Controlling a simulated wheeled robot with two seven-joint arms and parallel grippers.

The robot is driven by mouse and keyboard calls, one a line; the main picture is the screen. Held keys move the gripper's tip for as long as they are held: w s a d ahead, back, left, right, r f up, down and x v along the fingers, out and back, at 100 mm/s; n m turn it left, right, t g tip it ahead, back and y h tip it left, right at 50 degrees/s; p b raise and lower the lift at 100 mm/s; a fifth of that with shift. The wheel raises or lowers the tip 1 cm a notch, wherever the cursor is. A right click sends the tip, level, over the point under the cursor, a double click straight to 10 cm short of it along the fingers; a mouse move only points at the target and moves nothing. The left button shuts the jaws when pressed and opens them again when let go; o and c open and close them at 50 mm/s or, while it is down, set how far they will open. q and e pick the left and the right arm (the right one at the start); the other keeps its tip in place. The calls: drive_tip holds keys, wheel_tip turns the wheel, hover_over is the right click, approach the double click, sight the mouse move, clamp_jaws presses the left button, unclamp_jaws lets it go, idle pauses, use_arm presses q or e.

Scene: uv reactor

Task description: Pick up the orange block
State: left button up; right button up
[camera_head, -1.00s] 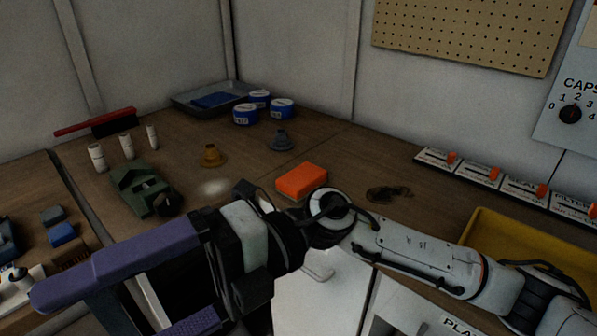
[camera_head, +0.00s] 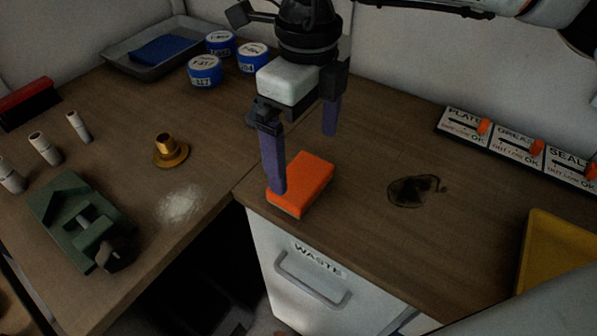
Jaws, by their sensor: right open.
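The orange block (camera_head: 307,181) lies flat on the wooden bench near its front edge, just above the waste drawer. My right gripper (camera_head: 304,160) comes down from the top with two purple fingers pointing downward. Its fingers are apart, with nothing held between them. The nearer finger overlaps the block's left end in the picture; whether it touches the block I cannot tell. The farther finger is behind the block and higher in the picture. My left gripper is not in view.
A brass flanged part (camera_head: 171,152), a green vise-like fixture (camera_head: 84,222) and white cylinders (camera_head: 45,148) stand at left. Blue-labelled tins (camera_head: 205,71) and a grey tray (camera_head: 129,64) are behind. A dark stain (camera_head: 414,191) and a yellow tray (camera_head: 560,258) are at right.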

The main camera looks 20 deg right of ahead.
sight(305, 178)
drive_tip(key=shift+f+p, duration=0.55)
drive_tip(key=shift+f, duration=2.8)
drive_tip(key=shift+c, duration=0.3)
drive_tip(key=c, duration=1)
wheel_tip(305, 178, up, 10)
drive_tip(key=shift+r+b, duration=0.1)
drive_tip(key=shift+b, duration=0.35)
drive_tip(key=shift+c, duration=0.2)
drive_tip(key=o, duration=0.6)
drive_tip(key=c, duration=0.3)
drive_tip(key=shift+s, duration=0.1)
